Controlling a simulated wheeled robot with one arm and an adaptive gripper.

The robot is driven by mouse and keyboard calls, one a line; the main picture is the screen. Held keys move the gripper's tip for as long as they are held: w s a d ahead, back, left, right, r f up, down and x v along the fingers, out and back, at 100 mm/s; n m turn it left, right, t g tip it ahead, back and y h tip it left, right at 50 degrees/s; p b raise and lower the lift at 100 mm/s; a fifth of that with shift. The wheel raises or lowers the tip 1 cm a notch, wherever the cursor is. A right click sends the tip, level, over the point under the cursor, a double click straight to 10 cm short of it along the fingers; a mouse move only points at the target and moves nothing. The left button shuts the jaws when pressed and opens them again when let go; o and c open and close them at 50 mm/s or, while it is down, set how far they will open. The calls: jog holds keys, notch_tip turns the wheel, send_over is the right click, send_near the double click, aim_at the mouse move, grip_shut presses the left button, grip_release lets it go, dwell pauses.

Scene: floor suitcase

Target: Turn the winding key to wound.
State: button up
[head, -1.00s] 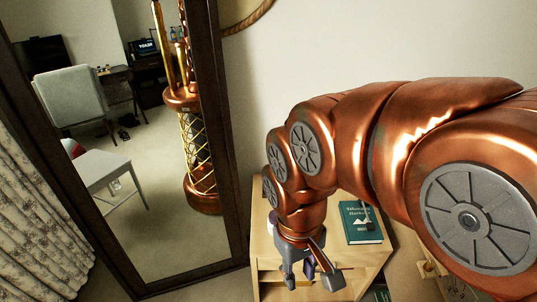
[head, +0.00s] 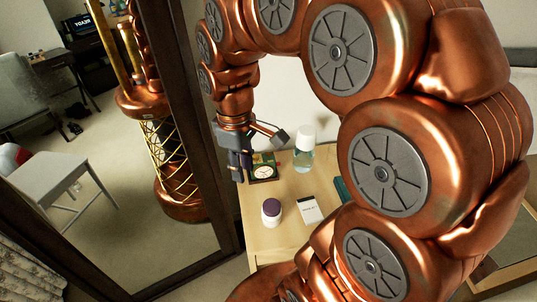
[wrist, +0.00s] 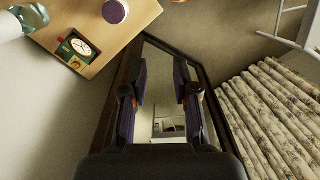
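A small dark clock (head: 263,167) with a pale round face stands on the wooden cabinet in the head view, just right of and behind my gripper. It also shows at the upper left of the wrist view (wrist: 77,46), with a small reddish part (wrist: 74,63) at its edge. I cannot tell whether that part is the winding key. My gripper (head: 257,150) is near the clock in the head view. In the wrist view its fingers (wrist: 160,68) are spread apart with nothing between them, and the clock lies outside them.
The cabinet top (head: 258,238) also holds a clear bottle with a white cap (head: 304,152), a purple-lidded jar (head: 272,212), a small white box (head: 309,209) and a partly hidden green book (head: 341,190). A dark-framed mirror (head: 190,130) stands close on the left.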

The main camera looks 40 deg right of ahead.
jog(key=w+d+f+n+b, duration=0.45)
jog(key=w+d+f, duration=0.45)
jog(key=w, duration=0.4)
jog(key=n+t+b, duration=0.1)
jog(key=n+b, duration=0.2)
jog(key=b, duration=0.2)
send_near(269, 154)
jog(key=shift+f, duration=4)
grip_shut()
